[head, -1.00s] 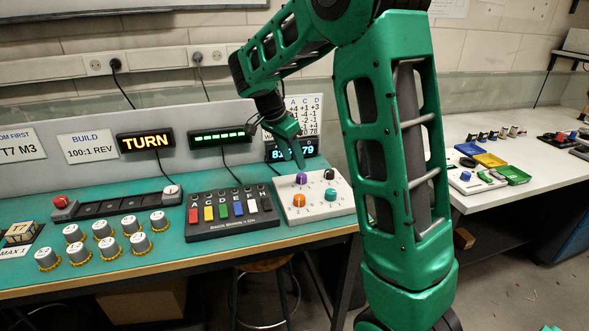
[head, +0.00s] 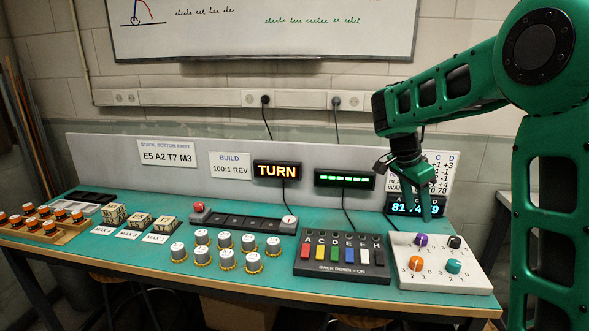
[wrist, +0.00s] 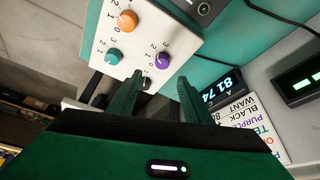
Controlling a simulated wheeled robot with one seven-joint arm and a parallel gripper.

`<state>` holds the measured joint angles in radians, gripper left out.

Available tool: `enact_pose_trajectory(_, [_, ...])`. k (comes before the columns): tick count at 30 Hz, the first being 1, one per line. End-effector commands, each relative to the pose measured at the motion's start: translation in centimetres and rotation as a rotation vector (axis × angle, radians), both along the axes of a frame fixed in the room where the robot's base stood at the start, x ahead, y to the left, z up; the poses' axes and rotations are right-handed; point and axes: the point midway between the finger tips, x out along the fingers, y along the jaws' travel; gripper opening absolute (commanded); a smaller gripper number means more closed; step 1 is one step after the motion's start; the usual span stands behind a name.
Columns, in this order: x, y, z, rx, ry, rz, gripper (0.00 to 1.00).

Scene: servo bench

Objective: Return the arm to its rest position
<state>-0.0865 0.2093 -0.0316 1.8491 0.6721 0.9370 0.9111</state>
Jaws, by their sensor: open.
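My green arm reaches in from the right in the head view. My gripper (head: 429,202) hangs above the back of the white knob panel (head: 400,272), in front of the lit number display (head: 404,206). In the wrist view the two green fingers (wrist: 160,92) are apart with nothing between them. The knob panel shows beyond the fingertips, with an orange knob (wrist: 127,20), a teal knob (wrist: 113,56) and a purple knob (wrist: 163,61). The black knob (head: 455,242) shows in the head view; the fingers partly cover it in the wrist view.
A switch box (head: 343,270) with coloured levers stands left of the panel. A low grey backboard (head: 105,150) runs behind.

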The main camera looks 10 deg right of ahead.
Motion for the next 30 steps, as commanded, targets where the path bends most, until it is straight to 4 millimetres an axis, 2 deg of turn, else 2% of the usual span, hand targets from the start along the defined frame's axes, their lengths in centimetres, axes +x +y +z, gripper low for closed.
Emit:
enact_pose_trajectory(5, [-5.8,-2.4,1.0,0.040,0.061,0.109,0.45])
enact_pose_trajectory(11, [-15.0,-4.1,0.8,0.123,0.148,0.311,0.45])
enact_pose_trajectory(16, [-22.7,-3.9,-0.4,0.205,0.194,0.491,0.45])
enact_pose_trajectory(21, [-29.6,-2.3,-2.3,0.282,0.210,0.674,0.45])
enact_pose_trajectory(25, [-33.0,-0.8,-3.7,0.325,0.210,0.781,0.45])
enact_pose_trajectory(30, [-35.0,0.4,-4.6,0.349,0.206,0.855,0.45])
